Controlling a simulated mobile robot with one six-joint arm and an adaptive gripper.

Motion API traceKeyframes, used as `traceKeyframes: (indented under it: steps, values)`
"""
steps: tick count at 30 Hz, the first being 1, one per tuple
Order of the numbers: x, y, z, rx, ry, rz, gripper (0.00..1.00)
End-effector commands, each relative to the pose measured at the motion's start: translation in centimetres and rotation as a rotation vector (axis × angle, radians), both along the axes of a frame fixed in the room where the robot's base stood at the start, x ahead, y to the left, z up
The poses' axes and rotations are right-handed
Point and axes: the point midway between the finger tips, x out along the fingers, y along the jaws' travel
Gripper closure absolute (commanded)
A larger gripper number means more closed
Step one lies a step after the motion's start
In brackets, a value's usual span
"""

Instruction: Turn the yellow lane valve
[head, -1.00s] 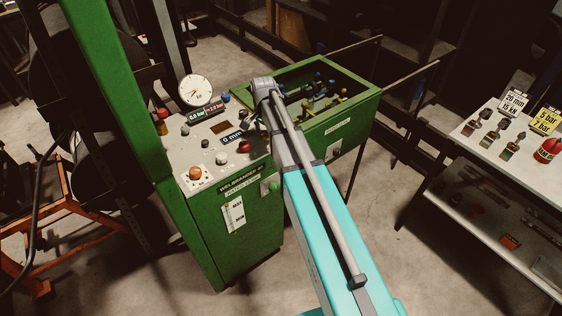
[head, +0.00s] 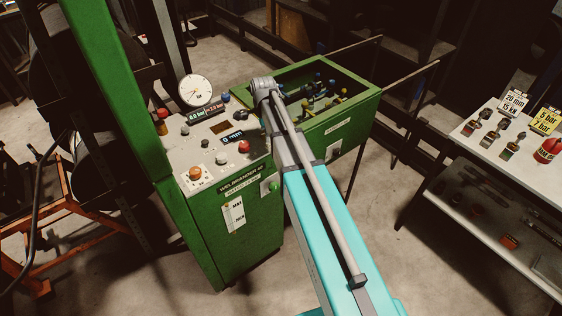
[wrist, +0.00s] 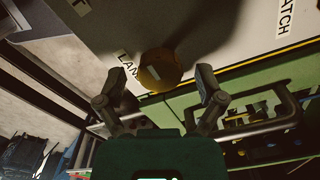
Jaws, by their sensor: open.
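The yellow lane valve (wrist: 160,70) is a round, yellow-orange knob on the pale panel in the wrist view, beside a label partly reading "LAN". My gripper (wrist: 162,82) is open, with one finger on each side of the knob. Gaps show between the knob and both fingers, and I cannot tell how deep the fingertips reach. In the head view my arm hides the gripper and the valve.
The green machine (head: 232,250) has a pale control panel (head: 200,142) with a gauge (head: 195,89), a red button (head: 244,146) and an open bay of fittings (head: 322,92). A bar handle (wrist: 262,118) runs below right of the knob. A shelf (head: 470,205) stands at right.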

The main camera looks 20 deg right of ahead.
Motion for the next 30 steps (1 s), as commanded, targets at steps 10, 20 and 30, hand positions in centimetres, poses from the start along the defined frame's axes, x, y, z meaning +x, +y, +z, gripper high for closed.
traceKeyframes:
  steps: [10,20,30]
  values:
    - [0.0,0.0,0.0,0.0,0.0,-0.224,0.12]
    - [0.0,0.0,1.3,0.0,0.0,-0.378,0.12]
    - [0.0,0.0,4.1,0.0,0.0,-0.375,0.12]
